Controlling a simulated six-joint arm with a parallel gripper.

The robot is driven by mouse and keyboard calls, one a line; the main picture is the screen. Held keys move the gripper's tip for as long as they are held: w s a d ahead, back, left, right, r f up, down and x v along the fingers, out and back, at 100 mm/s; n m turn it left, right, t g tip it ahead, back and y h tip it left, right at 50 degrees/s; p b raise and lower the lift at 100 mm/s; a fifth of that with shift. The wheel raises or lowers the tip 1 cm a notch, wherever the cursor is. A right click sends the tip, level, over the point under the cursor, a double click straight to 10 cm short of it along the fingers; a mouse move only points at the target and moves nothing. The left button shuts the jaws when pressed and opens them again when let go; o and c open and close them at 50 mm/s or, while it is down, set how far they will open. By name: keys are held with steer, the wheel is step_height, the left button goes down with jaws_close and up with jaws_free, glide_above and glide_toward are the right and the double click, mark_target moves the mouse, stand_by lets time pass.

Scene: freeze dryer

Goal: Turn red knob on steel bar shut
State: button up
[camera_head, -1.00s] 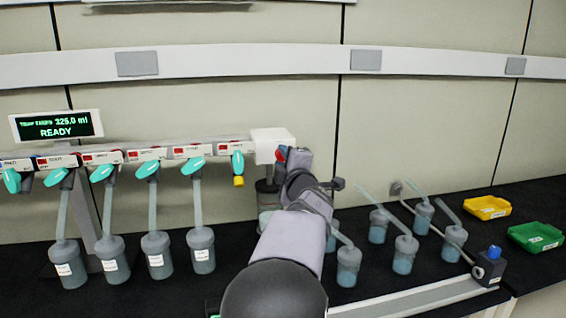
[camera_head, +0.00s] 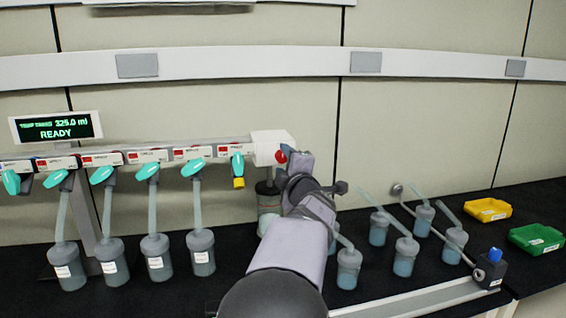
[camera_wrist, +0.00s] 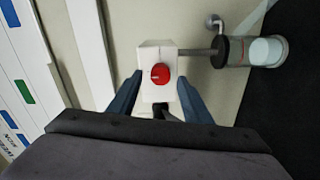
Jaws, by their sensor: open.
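The red knob (camera_head: 281,157) sits on the white end block (camera_head: 268,142) at the right end of the steel bar (camera_head: 215,143). In the wrist view the round red knob (camera_wrist: 159,74) faces the camera on the white block (camera_wrist: 158,52). My gripper (camera_wrist: 158,92) is open, with one blue finger on each side of the block and knob. The fingers look clear of the knob; whether they touch the block I cannot tell. In the head view my gripper (camera_head: 290,158) is just right of the knob, and its fingers are mostly hidden.
Teal valves with hanging flasks (camera_head: 201,250) line the bar to the left. A clear jar (camera_head: 268,205) hangs below the block. Loose flasks (camera_head: 349,265) stand right of my arm. Yellow (camera_head: 488,208) and green (camera_head: 537,238) trays lie far right.

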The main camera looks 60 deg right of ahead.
steer(key=v, duration=0.6)
steer(key=shift+b, duration=0.45)
